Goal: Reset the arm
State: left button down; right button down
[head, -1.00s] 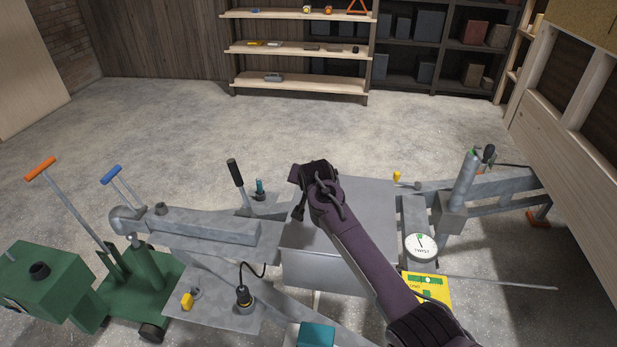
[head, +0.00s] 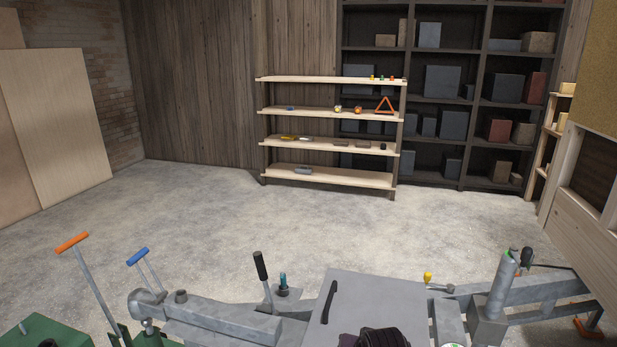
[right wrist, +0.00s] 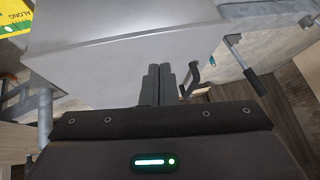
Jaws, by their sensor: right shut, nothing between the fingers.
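My right arm shows only as a dark part (head: 375,338) at the bottom edge of the head view, over the grey box lid. In the right wrist view my right gripper (right wrist: 160,82) has its two dark fingers together, with nothing between them. The grey box (head: 365,292) lies beyond the fingers, and its black curved handle (right wrist: 190,76) shows just right of them. The same handle stands on the lid in the head view. My left gripper is in neither view.
The trailer drawbar (head: 215,318) with a black-gripped lever (head: 261,268) lies left of the box. Orange (head: 72,242) and blue (head: 138,256) handles stand farther left. Open concrete floor (head: 230,220) reaches back to a wooden shelf rack (head: 330,180). A trailer side wall (head: 575,185) stands at right.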

jog(key=s+d+n+g, duration=0.2)
jog(key=s+d, duration=0.2)
jog(key=s, duration=0.9)
jog(key=s+d+n+g, duration=0.2)
jog(key=s+d+n, duration=0.15)
jog(key=s, duration=0.95)
notch_tip(320, 180, down, 29)
jog(key=s+g, duration=0.1)
jog(key=s, duration=0.1)
jog(key=s+d+f, duration=0.2)
jog(key=s+f, duration=0.7)
jog(key=s, duration=0.1)
jog(key=s+d+f+g, duration=0.1)
jog(key=s+d+f, duration=0.1)
jog(key=s+f, duration=0.8)
jog(key=shift+d+f+h, duration=0.25)
jog(key=shift+h, duration=0.15)
jog(key=shift+m, duration=0.25)
